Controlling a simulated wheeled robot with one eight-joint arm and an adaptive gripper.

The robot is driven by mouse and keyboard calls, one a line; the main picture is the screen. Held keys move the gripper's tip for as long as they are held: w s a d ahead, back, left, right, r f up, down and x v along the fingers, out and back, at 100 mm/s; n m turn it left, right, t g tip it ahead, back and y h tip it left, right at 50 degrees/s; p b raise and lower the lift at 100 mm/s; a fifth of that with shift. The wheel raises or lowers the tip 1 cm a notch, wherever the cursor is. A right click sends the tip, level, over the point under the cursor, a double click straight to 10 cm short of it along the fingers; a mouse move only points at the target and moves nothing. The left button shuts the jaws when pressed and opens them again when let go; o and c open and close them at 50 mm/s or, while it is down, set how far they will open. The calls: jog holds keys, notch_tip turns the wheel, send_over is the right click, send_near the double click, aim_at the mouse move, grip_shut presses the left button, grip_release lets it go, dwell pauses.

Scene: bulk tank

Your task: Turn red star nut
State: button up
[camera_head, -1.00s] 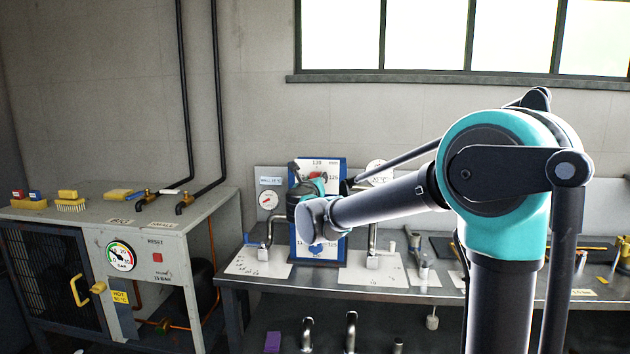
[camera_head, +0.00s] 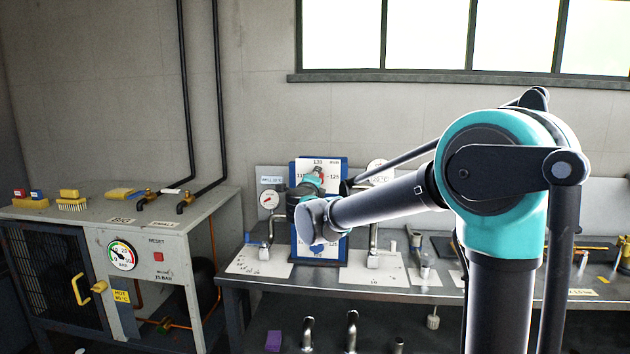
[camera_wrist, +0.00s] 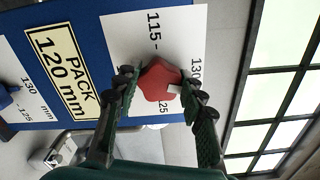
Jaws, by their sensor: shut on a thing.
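The red star nut (camera_wrist: 158,78) sits on a white dial plate (camera_wrist: 140,32) on a blue panel (camera_wrist: 95,62), between the fingers of my gripper (camera_wrist: 158,90) in the wrist view. The fingers are shut on the nut from both sides. A white mark on the nut points toward the stretch of scale between 130 and 125; the exact reading is hard to tell. In the head view, my gripper (camera_head: 312,183) covers much of the nut (camera_head: 320,172) and part of the panel.
A yellow label reading "PACK 120 mm" (camera_wrist: 62,68) is beside the dial. A second dial with a blue knob (camera_wrist: 6,97) is lower on the panel. A round gauge (camera_head: 269,199) and metal pipes flank the panel. The bench (camera_head: 300,283) holds papers and small parts.

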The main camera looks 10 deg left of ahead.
jog(key=shift+n, duration=1.7)
jog(key=o, duration=1.2)
jog(key=shift+c, duration=0.2)
jog(key=s, duration=1.2)
jog(key=shift+a, duration=0.25)
jog(key=shift+d+n, duration=0.1)
jog(key=shift+n, duration=0.2)
